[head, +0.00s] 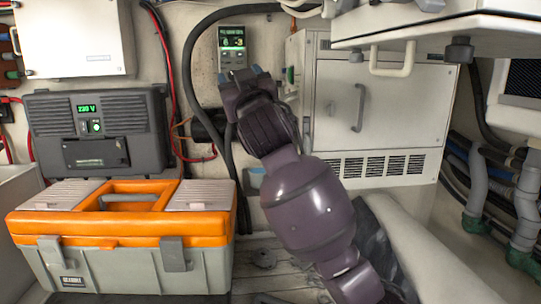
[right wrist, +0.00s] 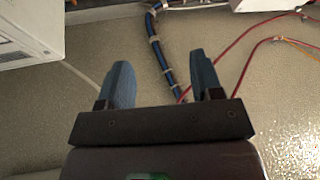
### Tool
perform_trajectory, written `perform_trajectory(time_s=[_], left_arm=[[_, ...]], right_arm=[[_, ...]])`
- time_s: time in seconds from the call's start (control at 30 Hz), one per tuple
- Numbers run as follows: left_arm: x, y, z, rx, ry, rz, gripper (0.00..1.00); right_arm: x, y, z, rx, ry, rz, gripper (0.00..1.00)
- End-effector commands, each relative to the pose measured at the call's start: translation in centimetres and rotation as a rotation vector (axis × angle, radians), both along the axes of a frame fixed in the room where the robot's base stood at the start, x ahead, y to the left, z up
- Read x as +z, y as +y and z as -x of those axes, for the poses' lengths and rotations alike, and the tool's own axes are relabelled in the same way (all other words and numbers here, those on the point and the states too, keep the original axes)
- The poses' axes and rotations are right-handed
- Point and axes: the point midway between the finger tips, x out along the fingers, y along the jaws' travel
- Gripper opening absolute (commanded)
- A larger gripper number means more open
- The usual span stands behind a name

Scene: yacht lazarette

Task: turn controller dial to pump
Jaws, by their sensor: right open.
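The controller (head: 232,46) is a small grey box on the back wall with a lit green screen. Small controls show on its lower face, but the dial and its setting are too small to read. My right gripper (head: 240,74) is just below the controller in the head view, with its blue fingertips near the box's lower edge. Whether they touch it I cannot tell. The controller cannot be made out there. My left gripper is out of view.
An orange and grey toolbox (head: 130,245) stands at lower left, below a dark power unit (head: 97,130) reading 230 V. A white cabinet (head: 385,110) is right of my arm. A black hose (head: 187,65) runs left of the controller. Red cables (right wrist: 240,70) cross the wall.

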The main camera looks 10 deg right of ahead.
Motion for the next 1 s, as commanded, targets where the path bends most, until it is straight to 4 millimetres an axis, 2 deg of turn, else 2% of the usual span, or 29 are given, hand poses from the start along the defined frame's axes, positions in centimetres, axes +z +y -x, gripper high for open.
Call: perform_trajectory(time_s=[0.7,1.0], left_arm=[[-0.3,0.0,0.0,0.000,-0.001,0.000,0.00],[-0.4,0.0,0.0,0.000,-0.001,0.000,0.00]], right_arm=[[-10.9,-4.0,-0.8,0.024,0.086,0.025,0.60],[-14.6,-5.3,-0.7,0.025,0.121,0.025,0.60]])
